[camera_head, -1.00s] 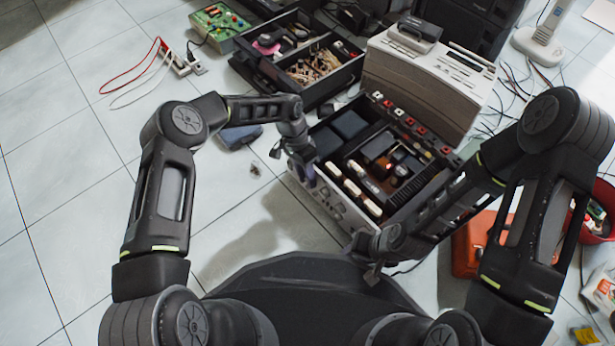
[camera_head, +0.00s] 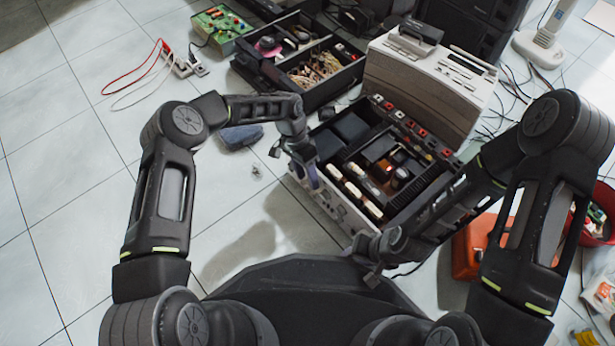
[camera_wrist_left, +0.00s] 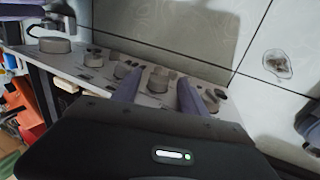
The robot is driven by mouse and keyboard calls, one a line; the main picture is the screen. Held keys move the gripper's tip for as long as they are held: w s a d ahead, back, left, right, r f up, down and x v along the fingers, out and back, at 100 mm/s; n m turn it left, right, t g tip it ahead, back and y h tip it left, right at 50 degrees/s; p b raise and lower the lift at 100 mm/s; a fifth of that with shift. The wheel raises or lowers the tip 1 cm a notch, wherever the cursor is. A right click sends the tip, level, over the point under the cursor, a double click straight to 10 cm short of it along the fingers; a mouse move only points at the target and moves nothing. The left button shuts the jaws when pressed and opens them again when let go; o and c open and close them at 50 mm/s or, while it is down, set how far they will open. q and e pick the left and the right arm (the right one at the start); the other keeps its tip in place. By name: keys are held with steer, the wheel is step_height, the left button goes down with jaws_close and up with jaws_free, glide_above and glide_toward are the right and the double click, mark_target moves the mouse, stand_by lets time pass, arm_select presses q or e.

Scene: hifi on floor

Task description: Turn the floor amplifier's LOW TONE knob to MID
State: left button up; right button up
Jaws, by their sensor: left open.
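The floor amplifier (camera_head: 335,207) is an open-topped box with a pale front panel, standing on the tiles in the middle of the head view. In the left wrist view its panel (camera_wrist_left: 75,65) carries a row of grey knobs; the labels are too small to read. My left gripper (camera_head: 299,166) is at the panel's left part. In the left wrist view its fingers (camera_wrist_left: 157,88) are spread, with one knob (camera_wrist_left: 159,78) showing between them; I cannot tell whether they touch it. My right gripper (camera_head: 370,268) hangs low near the panel's right end; its jaws are unclear.
A cream device (camera_head: 428,80) stands behind the amplifier. A dark divided box (camera_head: 300,92) of parts is behind left. A blue-grey cloth (camera_head: 240,136) lies left of my gripper. An orange case (camera_head: 470,248) is at right. Floor in front of the panel is clear.

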arm_select(q)
steer(key=p+v, duration=0.2)
steer(key=v, duration=0.4)
steer(key=shift+r, duration=0.35)
steer(key=shift+w+a, duration=0.1)
